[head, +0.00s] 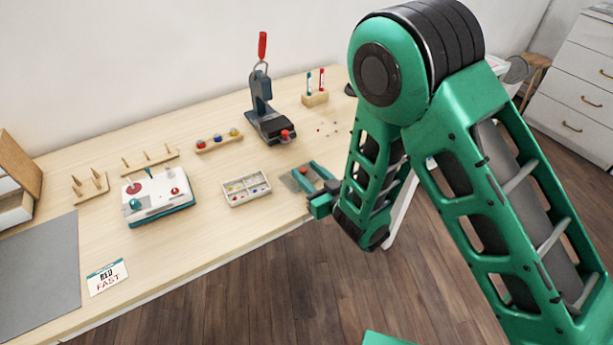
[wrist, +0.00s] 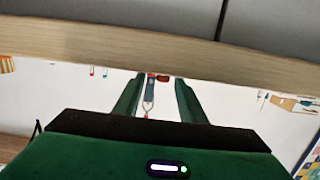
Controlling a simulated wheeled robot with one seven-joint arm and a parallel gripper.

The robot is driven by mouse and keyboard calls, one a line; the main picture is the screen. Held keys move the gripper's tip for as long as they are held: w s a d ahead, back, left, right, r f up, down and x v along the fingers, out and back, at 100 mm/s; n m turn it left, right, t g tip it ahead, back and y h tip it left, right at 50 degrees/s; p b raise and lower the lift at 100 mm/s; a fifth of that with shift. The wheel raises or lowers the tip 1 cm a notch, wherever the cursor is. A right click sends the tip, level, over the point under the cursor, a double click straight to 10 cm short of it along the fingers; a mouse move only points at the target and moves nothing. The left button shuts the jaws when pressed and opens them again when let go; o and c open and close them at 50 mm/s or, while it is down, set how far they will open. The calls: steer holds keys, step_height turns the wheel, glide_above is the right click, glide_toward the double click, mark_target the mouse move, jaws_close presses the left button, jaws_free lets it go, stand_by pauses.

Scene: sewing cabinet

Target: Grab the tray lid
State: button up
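A small grey, flat, see-through piece (head: 291,183), which looks like the tray lid, lies near the table's front edge in the head view. It is right of the pale compartment tray (head: 250,200), which stands uncovered with small coloured bits inside. My gripper (head: 303,168) is at the lid, its two green fingers apart, partly covering it. I cannot tell its height above the lid. In the wrist view my gripper (wrist: 157,78) shows a clear gap between its fingers and nothing held. The lid cannot be made out there.
A dark press (head: 262,105) with a red handle stands behind the tray. A white and teal machine (head: 158,207) is left of it. A bead rack (head: 218,141), peg racks and a tool block (head: 315,99) stand at the back. The front strip of table is mostly clear.

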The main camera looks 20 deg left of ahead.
steer(key=shift+x, duration=1.2)
steer(key=shift+r, duration=0.1)
jaws_close()
steer(key=shift+r, duration=0.1)
